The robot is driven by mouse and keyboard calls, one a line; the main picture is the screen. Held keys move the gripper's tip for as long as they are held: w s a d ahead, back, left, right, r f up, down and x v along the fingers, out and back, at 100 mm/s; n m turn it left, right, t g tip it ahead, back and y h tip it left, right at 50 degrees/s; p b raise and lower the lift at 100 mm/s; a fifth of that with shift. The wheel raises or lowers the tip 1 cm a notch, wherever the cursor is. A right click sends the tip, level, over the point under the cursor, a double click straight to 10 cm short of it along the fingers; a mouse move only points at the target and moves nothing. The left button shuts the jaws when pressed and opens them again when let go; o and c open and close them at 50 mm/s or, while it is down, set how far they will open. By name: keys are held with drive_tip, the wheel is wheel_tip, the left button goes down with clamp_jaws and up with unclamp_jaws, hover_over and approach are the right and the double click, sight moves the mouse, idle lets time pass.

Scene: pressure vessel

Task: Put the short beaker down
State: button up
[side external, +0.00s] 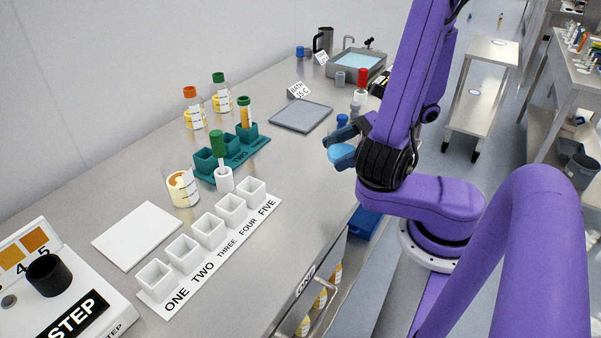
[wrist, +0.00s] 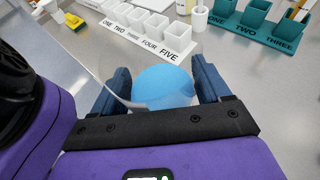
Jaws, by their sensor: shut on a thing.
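My gripper (side external: 345,140) is shut on a clear short beaker holding blue liquid (side external: 341,152). It holds the beaker over the right side of the steel bench, near the front edge. In the wrist view the blue liquid (wrist: 165,85) shows between the two dark blue fingers (wrist: 163,88), with a clear rim around it. The beaker looks tilted. Its base is hidden, so I cannot tell whether it touches the bench.
A white rack (side external: 172,293) marked ONE to FIVE, a teal rack (side external: 229,166), another beaker (side external: 182,189) and a white pad (side external: 137,236) stand to the left. A grey plate (side external: 300,117) lies behind. The bench (side external: 290,185) between is bare.

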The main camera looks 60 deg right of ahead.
drive_tip(key=w+d+f, duration=0.2)
drive_tip(key=w+f, duration=0.2)
drive_tip(key=w, duration=0.3)
hover_over(300, 178)
drive_tip(key=f, duration=0.4)
drive_tip(key=shift+s+a+f, duration=0.1)
drive_tip(key=shift+s+f, duration=0.1)
drive_tip(key=shift+f, duration=0.2)
drive_tip(key=shift+w+f, duration=0.15)
drive_tip(key=shift+f, duration=1.55)
drive_tip(key=shift+f, duration=0.1)
drive_tip(key=o, duration=1)
drive_tip(key=shift+o, duration=0.2)
drive_tip(key=shift+d+r, duration=0.2)
drive_tip(key=v, duration=1.1)
drive_tip(key=shift+s+d, duration=0.2)
drive_tip(key=shift+s, duration=0.2)
